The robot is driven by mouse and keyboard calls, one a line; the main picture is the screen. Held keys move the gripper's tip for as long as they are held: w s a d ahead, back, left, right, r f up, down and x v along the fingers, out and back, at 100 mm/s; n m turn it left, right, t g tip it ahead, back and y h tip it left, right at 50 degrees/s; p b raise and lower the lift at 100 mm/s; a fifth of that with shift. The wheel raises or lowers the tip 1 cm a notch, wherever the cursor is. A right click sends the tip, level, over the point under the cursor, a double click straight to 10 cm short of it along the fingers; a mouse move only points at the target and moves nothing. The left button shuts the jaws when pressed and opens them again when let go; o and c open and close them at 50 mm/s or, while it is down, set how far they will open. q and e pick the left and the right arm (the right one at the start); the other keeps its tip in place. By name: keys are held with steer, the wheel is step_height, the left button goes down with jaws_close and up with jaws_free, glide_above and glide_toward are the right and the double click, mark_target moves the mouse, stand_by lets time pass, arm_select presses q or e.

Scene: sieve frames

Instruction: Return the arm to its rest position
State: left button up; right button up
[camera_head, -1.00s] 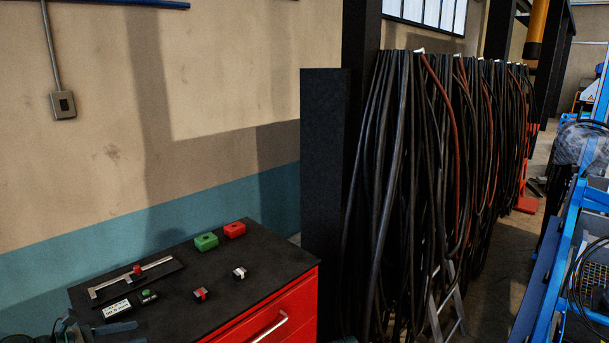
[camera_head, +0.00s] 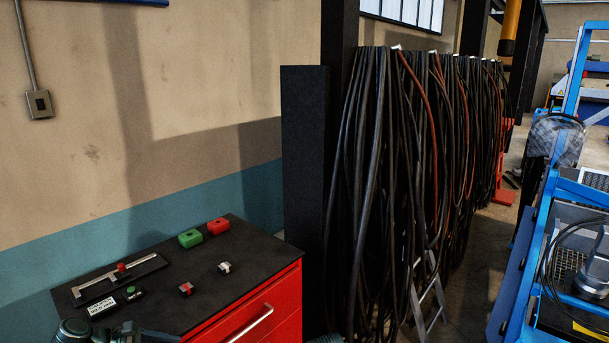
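Part of my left arm and gripper (camera_head: 140,333) shows at the bottom left edge of the head view, low in front of the black tabletop (camera_head: 215,290). It is dark grey and mostly cut off by the frame edge, so its fingers and anything between them cannot be made out. I do not clearly see my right gripper.
The red cabinet (camera_head: 285,304) carries a green block (camera_head: 190,239), a red block (camera_head: 218,226), two small parts, a caliper-like tool (camera_head: 118,279) and a label plate (camera_head: 103,306). Hanging black cables (camera_head: 390,170) stand right of it. Blue machinery (camera_head: 525,260) lines the far right.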

arm_select(q)
steer(key=s+d+f+m+g+y, duration=0.2)
steer(key=s+d+f+m+y, duration=0.1)
steer(key=d+m, duration=0.5)
steer(key=s+d+f+m+g+y+b, duration=0.1)
steer(key=s+d+f+m+g+y, duration=0.1)
steer(key=d+m, duration=0.6)
steer(key=s+d+f+m+g+y, duration=0.1)
steer(key=s+d+f+m+y, duration=0.3)
steer(key=d+m, duration=0.4)
steer(key=d+y, duration=0.1)
steer(key=d, duration=0.2)
steer(key=shift+s+f+m+g, duration=0.4)
